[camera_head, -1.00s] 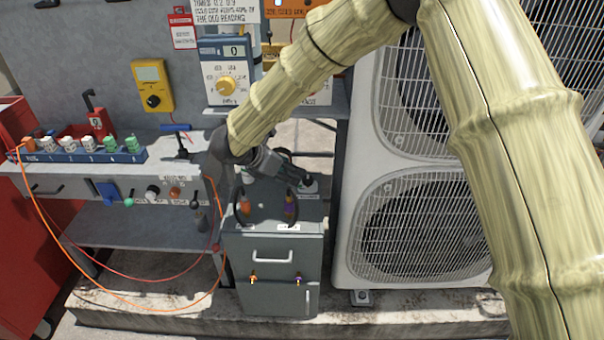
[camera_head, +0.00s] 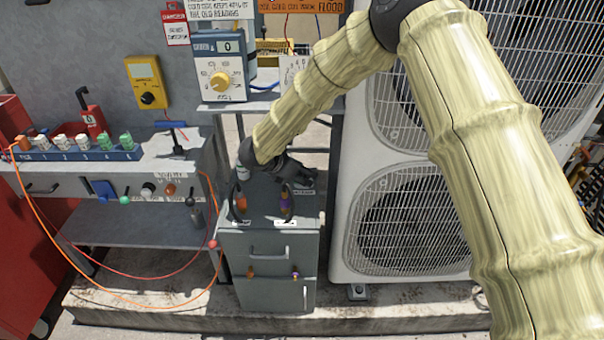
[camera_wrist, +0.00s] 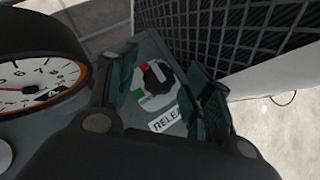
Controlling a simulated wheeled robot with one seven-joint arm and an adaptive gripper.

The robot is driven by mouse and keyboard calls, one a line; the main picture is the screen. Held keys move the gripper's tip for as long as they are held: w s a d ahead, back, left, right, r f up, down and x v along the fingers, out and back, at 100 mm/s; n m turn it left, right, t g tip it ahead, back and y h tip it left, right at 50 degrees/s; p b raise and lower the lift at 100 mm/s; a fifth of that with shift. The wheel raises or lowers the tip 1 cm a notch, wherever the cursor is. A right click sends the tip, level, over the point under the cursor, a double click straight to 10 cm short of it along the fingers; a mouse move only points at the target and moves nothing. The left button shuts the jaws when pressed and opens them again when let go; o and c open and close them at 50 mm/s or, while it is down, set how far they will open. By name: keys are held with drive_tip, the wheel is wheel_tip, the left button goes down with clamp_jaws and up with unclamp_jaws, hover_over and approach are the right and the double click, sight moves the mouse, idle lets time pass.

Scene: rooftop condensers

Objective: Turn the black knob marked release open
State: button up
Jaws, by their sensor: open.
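The black knob (camera_wrist: 158,78) shows in the wrist view on a grey panel, with a light pointer mark and a red and green scale around it. A white label (camera_wrist: 168,117) reading "RELEA…" lies beside it, partly hidden by my gripper. My gripper (camera_wrist: 162,92) is open, its two dark fingers one on each side of the knob in the picture. I cannot tell whether they touch it. In the head view my gripper (camera_head: 300,180) is over the top of the grey cabinet (camera_head: 268,255), and the knob is hidden behind it.
A round gauge (camera_wrist: 38,78) stands close to the left finger. A white condenser unit (camera_head: 350,215) stands right of the cabinet. A workbench (camera_head: 165,165) with meters and cables is at left.

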drive_tip(key=c, duration=1)
drive_tip(key=shift+f+n+b, duration=0.1)
drive_tip(key=shift+n+b, duration=0.2)
drive_tip(key=shift+n, duration=0.1)
drive_tip(key=shift+d+f+n+t+y+b, duration=0.1)
drive_tip(key=shift+d+n+t+y+b, duration=0.05)
drive_tip(key=shift+n+t+y+b, duration=0.6)
drive_tip(key=n+y+b, duration=0.1)
drive_tip(key=n, duration=0.1)
drive_tip(key=n+t+y+b, duration=0.1)
drive_tip(key=n+y, duration=0.1)
drive_tip(key=shift+s+d+n+y+b, duration=0.1)
drive_tip(key=shift+d+n+y+b, duration=0.15)
drive_tip(key=shift+n+b, duration=0.1)
drive_tip(key=n+y, duration=0.1)
drive_tip(key=n, duration=0.1)
drive_tip(key=n+y, duration=0.2)
drive_tip(key=shift+d+r, duration=0.15)
drive_tip(key=shift+r, duration=0.05)
drive_tip(key=shift+n+g+y+p, duration=0.35)
drive_tip(key=shift+n+y, duration=0.75)
drive_tip(key=shift+n, duration=0.4)
